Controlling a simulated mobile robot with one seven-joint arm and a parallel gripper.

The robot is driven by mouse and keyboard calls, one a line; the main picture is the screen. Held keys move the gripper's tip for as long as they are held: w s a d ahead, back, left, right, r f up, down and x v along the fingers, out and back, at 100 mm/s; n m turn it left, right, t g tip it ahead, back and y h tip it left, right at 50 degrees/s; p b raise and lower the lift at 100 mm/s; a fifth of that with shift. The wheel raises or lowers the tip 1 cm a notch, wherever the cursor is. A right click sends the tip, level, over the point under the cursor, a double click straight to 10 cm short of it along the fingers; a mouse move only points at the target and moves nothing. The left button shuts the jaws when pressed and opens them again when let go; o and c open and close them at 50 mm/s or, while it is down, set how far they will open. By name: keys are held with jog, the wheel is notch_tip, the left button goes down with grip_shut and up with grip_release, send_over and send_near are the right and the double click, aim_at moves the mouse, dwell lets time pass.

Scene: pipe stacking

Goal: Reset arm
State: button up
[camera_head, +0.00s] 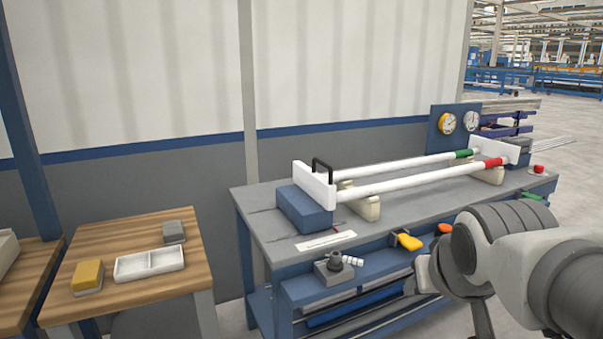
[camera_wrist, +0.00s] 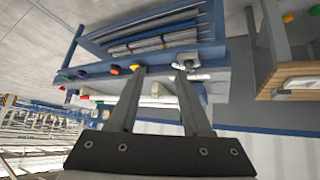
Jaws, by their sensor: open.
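My gripper (camera_wrist: 160,73) is open in the wrist view, with its two dark fingers apart and nothing held between them. My arm (camera_head: 530,260) fills the lower right of the head view, in front of the workbench. Two white pipes lie side by side on cream supports on the grey bench (camera_head: 265,200): one with a green band (camera_head: 400,167), one with a red band (camera_head: 425,181). A white plate with a black handle (camera_head: 315,187) stands at their left end. In the wrist view the bench appears turned over, and the fingers partly hide the pipes.
Yellow (camera_head: 409,241) and orange (camera_head: 445,229) items sit along the bench front. Open floor lies at right.

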jog(key=s+a+f+g+y+p, duration=0.2)
jog(key=s+a+f, duration=0.15)
jog(key=s, duration=0.65)
notch_tip(320, 180, up, 19)
jog(key=p, duration=1.7)
jog(key=shift+w+a+f+n+p, duration=0.15)
jog(key=shift+w+a+n+p, duration=0.15)
jog(key=shift+w+a+n, duration=0.1)
